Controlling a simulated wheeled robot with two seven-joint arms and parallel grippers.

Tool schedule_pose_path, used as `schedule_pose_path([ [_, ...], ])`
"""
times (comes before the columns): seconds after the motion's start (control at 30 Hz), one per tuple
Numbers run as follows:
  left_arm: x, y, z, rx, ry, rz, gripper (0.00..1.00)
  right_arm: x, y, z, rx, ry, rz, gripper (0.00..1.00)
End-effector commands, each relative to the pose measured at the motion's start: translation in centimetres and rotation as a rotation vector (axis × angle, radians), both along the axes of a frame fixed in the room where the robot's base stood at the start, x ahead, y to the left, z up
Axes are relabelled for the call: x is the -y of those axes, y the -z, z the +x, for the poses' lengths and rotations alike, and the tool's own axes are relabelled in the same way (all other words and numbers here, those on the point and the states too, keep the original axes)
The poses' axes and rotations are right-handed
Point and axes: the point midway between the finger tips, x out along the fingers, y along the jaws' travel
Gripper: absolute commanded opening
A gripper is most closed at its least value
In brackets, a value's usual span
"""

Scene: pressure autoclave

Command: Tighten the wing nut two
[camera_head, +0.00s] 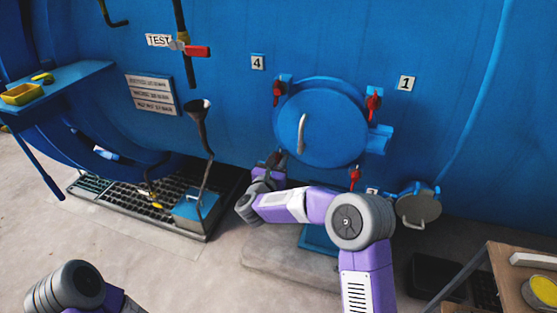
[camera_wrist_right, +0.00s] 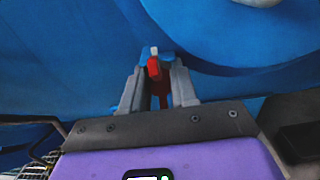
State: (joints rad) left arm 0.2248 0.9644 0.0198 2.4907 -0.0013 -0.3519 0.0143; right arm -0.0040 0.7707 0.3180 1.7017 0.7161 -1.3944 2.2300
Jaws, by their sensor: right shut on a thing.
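A round blue hatch (camera_head: 320,122) with a curved pale handle (camera_head: 301,134) is closed on the blue vessel wall. Red wing nuts show at its upper left (camera_head: 277,92), upper right (camera_head: 373,104) and lower right (camera_head: 354,177). My right gripper (camera_head: 268,175) is at the hatch's lower left. In the right wrist view, its grey fingers (camera_wrist_right: 157,88) are shut on a red wing nut (camera_wrist_right: 154,68), below the hatch rim. This nut is hidden in the head view, and no number shows beside it. My left gripper is out of view.
Plates 4 (camera_head: 257,62) and 1 (camera_head: 407,83) flank the hatch top. A small grey round lid (camera_head: 418,207) sits at lower right. A wooden table (camera_head: 470,285) stands at bottom right. A funnel pipe (camera_head: 200,125) rises at left.

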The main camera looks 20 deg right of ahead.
Motion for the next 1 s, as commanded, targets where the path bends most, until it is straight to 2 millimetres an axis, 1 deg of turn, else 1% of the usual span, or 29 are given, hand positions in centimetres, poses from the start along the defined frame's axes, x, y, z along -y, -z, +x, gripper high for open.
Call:
schedule_pose_path([
  [0.43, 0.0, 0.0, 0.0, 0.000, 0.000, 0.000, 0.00, 0.0, 0.0, 0.0, 0.005, -0.001, 0.007, 0.00],
  [0.47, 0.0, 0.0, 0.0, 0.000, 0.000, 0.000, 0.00, -0.1, 0.0, 0.0, 0.005, -0.001, 0.007, 0.33],
  [0.5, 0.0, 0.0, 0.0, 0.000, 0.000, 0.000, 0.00, 0.0, 0.0, 0.0, 0.005, -0.001, 0.007, 0.39],
  [0.57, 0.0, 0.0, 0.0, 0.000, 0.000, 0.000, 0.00, 0.0, 0.0, 0.0, 0.005, -0.001, 0.007, 0.48],
  [0.87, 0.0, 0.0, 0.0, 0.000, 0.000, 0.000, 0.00, -0.1, 0.0, -0.1, 0.004, -0.001, 0.007, 0.49],
  [1.0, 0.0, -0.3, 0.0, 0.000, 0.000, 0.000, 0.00, -1.0, -0.1, -1.2, 0.003, -0.004, 0.006, 0.49],
])
